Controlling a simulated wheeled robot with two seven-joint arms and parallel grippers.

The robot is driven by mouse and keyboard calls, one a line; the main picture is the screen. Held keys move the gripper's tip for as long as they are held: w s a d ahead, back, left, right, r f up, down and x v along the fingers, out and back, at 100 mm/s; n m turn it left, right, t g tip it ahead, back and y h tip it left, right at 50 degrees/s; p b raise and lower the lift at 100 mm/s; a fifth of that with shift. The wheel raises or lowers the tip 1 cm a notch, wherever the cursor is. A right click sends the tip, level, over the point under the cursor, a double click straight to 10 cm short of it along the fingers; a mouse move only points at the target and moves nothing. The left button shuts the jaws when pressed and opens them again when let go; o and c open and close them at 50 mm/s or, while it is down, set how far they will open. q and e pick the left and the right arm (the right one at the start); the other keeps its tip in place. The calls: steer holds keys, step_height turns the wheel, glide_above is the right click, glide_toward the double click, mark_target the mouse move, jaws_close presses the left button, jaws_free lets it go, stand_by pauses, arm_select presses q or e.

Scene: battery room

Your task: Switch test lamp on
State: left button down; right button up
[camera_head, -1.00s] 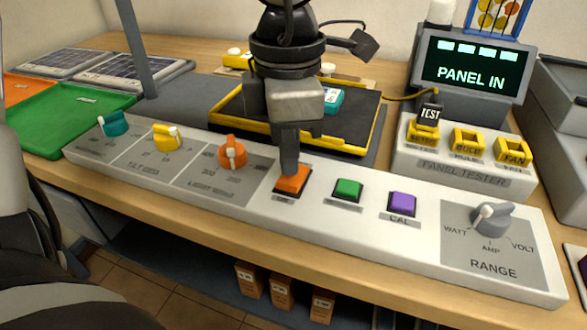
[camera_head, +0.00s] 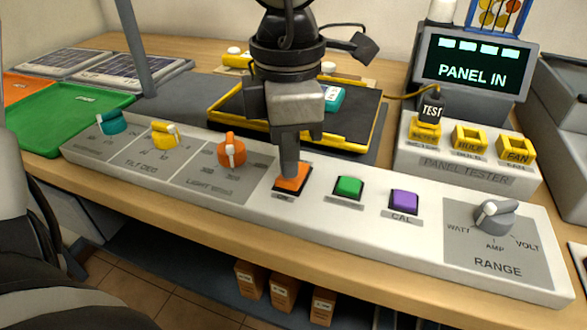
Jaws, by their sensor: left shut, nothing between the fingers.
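My left gripper (camera_head: 290,172) points down over the control strip, shut and empty. Its fingertips are at the orange square button (camera_head: 294,180) and appear to touch it; the exact contact is partly hidden by the fingers. The label below that button is too small to read surely. The white control panel (camera_head: 370,255) also carries a green button (camera_head: 348,188), a purple button (camera_head: 404,201) marked CAL, and teal (camera_head: 113,124), yellow (camera_head: 165,134) and orange (camera_head: 231,150) knobs. My right gripper does not show.
The panel tester (camera_head: 462,172) with yellow sockets stands behind at the right, below a display (camera_head: 473,66) reading PANEL IN. A black tray (camera_head: 345,120) with yellow edges lies behind the gripper. A green tray (camera_head: 60,120) and solar panels (camera_head: 130,70) lie at the left.

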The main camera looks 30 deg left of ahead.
arm_select(q)
steer(key=shift+f+b, duration=0.5)
steer(key=shift+f, duration=0.05)
steer(key=shift+r, duration=0.1)
steer(key=shift+r+p, duration=2.3)
steer(key=shift+r, duration=1.15)
